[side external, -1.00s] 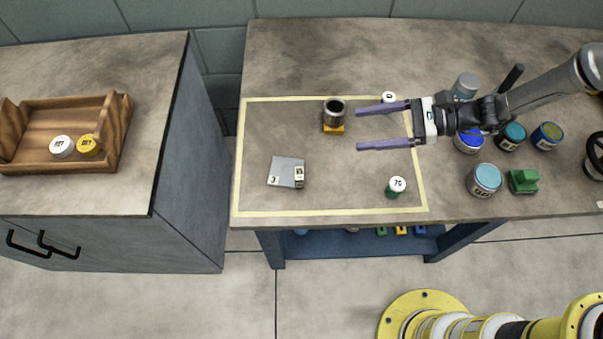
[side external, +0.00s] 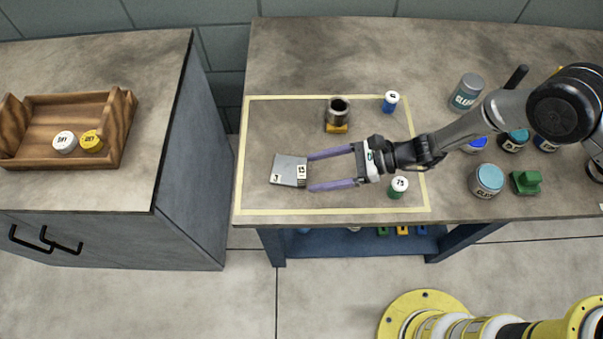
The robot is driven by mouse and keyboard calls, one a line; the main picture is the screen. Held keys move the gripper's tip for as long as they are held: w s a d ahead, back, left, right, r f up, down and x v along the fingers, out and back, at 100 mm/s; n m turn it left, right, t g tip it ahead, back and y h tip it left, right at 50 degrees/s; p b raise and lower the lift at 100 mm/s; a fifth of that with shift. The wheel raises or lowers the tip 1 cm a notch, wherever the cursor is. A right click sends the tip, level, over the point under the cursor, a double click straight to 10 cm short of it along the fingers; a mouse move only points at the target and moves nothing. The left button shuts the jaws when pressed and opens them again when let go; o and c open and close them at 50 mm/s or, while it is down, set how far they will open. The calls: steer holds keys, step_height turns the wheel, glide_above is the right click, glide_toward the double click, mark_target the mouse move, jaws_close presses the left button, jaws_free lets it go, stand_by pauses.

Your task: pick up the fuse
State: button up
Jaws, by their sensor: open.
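No part is clearly marked as the fuse; the likeliest is a small pale block (side external: 301,174) with a number label, at the right edge of a flat grey plate (side external: 287,166). I cannot tell whether the block is separate from the plate. My gripper (side external: 311,171) is open and empty, its two purple fingers pointing left. The fingertips reach the block's right side, one behind and one in front of it in the picture; their height above the table is unclear. A green cylinder with a numbered white cap (side external: 398,187) stands just in front of my wrist.
A dark metal cup on a yellow base (side external: 337,116) and a blue white-capped cylinder (side external: 390,102) stand behind, inside the taped rectangle (side external: 300,212). Cans, including a large one (side external: 486,180), and a green block (side external: 526,182) crowd the right. A wooden tray (side external: 66,103) holds two round lids.

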mark_target(302, 174)
steer(key=x, duration=0.4)
steer(key=shift+a+r, duration=0.1)
steer(key=shift+a, duration=0.2)
jaws_close()
